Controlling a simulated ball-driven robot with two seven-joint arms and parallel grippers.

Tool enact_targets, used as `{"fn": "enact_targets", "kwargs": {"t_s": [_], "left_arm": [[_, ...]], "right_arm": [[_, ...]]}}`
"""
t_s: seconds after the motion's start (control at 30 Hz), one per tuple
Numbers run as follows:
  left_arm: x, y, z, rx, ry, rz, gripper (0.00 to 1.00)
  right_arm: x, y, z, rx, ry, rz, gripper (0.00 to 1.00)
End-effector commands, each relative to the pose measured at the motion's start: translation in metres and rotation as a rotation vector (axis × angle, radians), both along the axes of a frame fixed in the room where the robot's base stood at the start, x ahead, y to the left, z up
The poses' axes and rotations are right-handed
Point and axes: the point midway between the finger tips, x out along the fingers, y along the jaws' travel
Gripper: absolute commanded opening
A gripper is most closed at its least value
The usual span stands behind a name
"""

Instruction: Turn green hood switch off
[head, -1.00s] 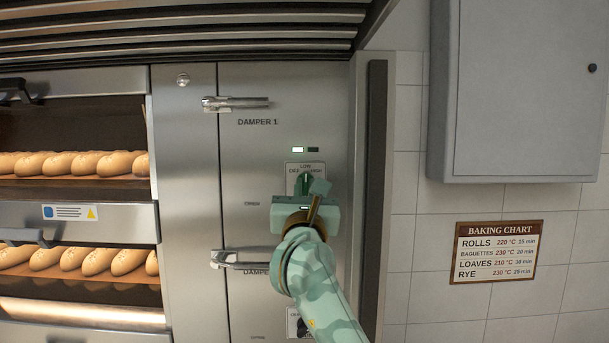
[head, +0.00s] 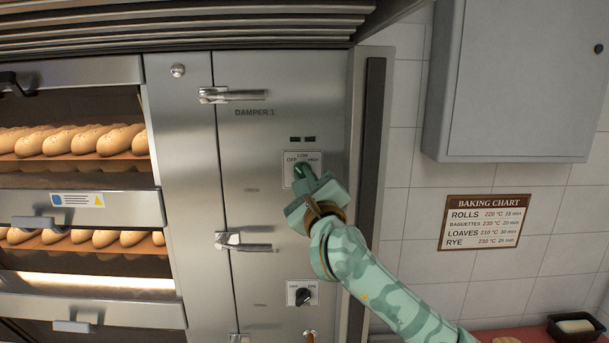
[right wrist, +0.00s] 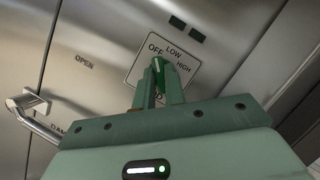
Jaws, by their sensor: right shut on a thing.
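The green hood switch (head: 300,170) is a knob on a white plate marked OFF, LOW and HIGH, on the steel panel in the head view. It also shows in the right wrist view (right wrist: 158,66), where its pointer tip leans towards OFF. My right gripper (head: 307,181) is shut on the knob, and its fingers (right wrist: 160,84) hide the lower part. The two small indicators (head: 302,139) above the plate are both dark. My left gripper is in neither view.
A damper handle (head: 233,96) sticks out at the upper left of the switch and another (head: 243,242) at the lower left. A black knob (head: 303,296) sits below. Ovens with loaves stand left. A grey cabinet (head: 490,80) and baking chart (head: 485,222) are on the tiled wall.

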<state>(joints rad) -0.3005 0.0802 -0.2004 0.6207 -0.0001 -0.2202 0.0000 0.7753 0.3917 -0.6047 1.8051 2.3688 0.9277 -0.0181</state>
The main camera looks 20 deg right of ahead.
Motion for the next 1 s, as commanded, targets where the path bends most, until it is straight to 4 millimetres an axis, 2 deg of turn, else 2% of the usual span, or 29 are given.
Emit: {"fn": "enact_targets", "kwargs": {"t_s": [0.67, 0.7, 0.77, 1.0], "left_arm": [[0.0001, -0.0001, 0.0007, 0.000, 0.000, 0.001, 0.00], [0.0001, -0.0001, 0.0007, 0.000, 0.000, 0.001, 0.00], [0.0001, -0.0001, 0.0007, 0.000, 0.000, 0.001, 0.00], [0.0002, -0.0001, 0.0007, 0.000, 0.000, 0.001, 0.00]], "right_arm": [[0.0002, 0.0006, -0.0019, -0.059, 0.021, 0.001, 0.00], [0.0001, 0.0006, -0.0019, -0.059, 0.021, 0.001, 0.20], [0.0002, 0.0005, -0.0016, -0.058, 0.020, 0.001, 0.34], [0.0000, 0.0004, -0.0005, -0.057, 0.017, 0.001, 0.34]]}}
